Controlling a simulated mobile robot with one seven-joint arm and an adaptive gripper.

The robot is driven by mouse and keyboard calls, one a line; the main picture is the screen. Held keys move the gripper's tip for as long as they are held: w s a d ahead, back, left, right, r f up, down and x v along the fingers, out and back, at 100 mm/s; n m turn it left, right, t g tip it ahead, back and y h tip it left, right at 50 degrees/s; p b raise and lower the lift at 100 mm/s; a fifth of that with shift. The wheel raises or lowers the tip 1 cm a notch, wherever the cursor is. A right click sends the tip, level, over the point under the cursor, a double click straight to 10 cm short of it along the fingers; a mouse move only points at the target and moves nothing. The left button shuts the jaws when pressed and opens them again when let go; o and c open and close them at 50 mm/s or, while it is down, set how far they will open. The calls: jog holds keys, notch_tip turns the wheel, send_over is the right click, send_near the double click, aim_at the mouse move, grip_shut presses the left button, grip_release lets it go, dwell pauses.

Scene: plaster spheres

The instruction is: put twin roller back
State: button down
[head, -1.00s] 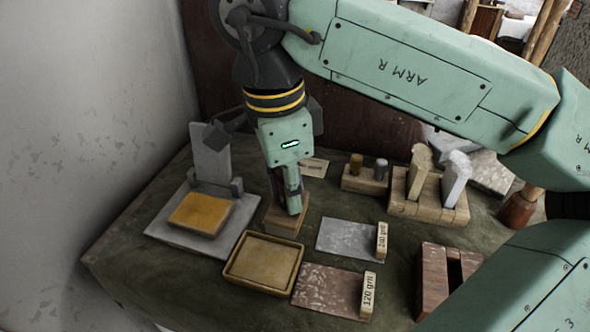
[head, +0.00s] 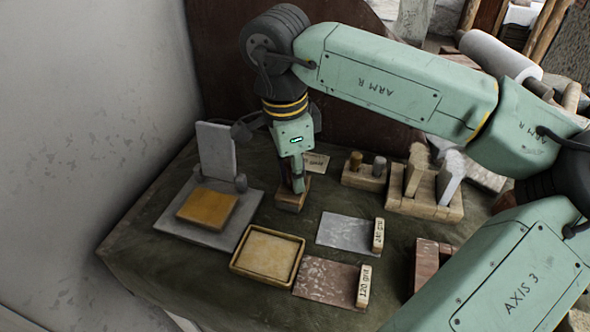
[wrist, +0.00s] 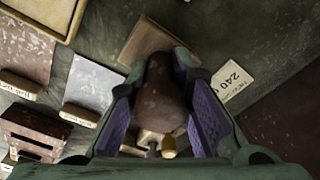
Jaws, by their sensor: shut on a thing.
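My gripper (head: 298,187) points down over the back middle of the bench, its jaws shut on a dark brown rounded handle. I take this held thing for the twin roller (wrist: 160,92); its handle lies between the two purple finger pads in the wrist view. A flat wooden, block-like part (head: 291,201) shows just under my fingers in the head view, and beyond the handle in the wrist view (wrist: 150,38). No rollers can be made out. I cannot tell whether its underside touches the bench.
A grey slab with a yellow pad (head: 208,209) and a shallow tray (head: 240,262) are to the left. Grit sheets (head: 345,233) lie in front to the right. A two-peg holder (head: 362,180) and a wooden rack (head: 425,208) stand right. A label card (head: 316,162) lies behind.

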jog(key=shift+f, duration=0.2)
jog(key=c, duration=1.4)
grip_release()
jog(key=shift+c, duration=0.2)
jog(key=shift+r, duration=0.2)
jog(key=r, duration=0.4)
jog(key=r+b, duration=0.1)
jog(key=r, duration=0.3)
jog(key=a+r, duration=0.1)
jog(key=r, duration=0.3)
jog(key=shift+s, duration=0.2)
